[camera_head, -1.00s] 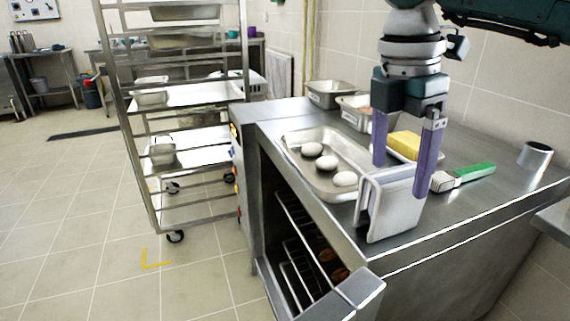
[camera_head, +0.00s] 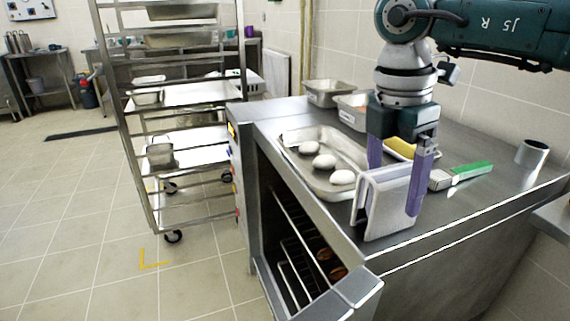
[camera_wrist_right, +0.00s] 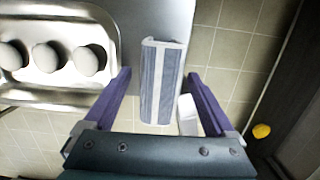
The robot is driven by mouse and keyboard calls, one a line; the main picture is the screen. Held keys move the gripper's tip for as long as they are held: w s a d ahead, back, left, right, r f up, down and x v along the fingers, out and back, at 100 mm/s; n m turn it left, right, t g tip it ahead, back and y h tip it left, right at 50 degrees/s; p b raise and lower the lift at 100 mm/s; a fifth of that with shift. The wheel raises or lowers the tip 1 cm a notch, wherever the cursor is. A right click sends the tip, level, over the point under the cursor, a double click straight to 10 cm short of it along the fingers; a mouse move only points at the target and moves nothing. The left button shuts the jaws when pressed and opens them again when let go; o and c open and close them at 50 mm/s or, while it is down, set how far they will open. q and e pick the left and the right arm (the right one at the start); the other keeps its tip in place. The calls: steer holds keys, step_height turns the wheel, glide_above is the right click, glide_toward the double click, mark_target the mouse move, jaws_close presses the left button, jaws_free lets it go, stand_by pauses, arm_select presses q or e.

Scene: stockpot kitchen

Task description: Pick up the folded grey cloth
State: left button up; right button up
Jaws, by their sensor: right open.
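The folded grey cloth (camera_head: 385,208) hangs at the front edge of the steel counter, near the corner of the tray. In the right wrist view the cloth (camera_wrist_right: 163,82) shows grey with a pale stripe, between my two purple fingers. My right gripper (camera_head: 394,188) is open and points down, one finger on each side of the cloth's upper part. In the wrist view there is a gap on both sides between the cloth and the fingers of the gripper (camera_wrist_right: 160,78). My left gripper is not in view.
A tray (camera_head: 297,150) with three white round pieces lies left of the cloth. Below is an open oven (camera_head: 290,255). A wheeled rack (camera_head: 135,150) stands left.

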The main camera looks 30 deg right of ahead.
steer(key=shift+c, duration=0.2)
jaws_close()
stand_by(0.6)
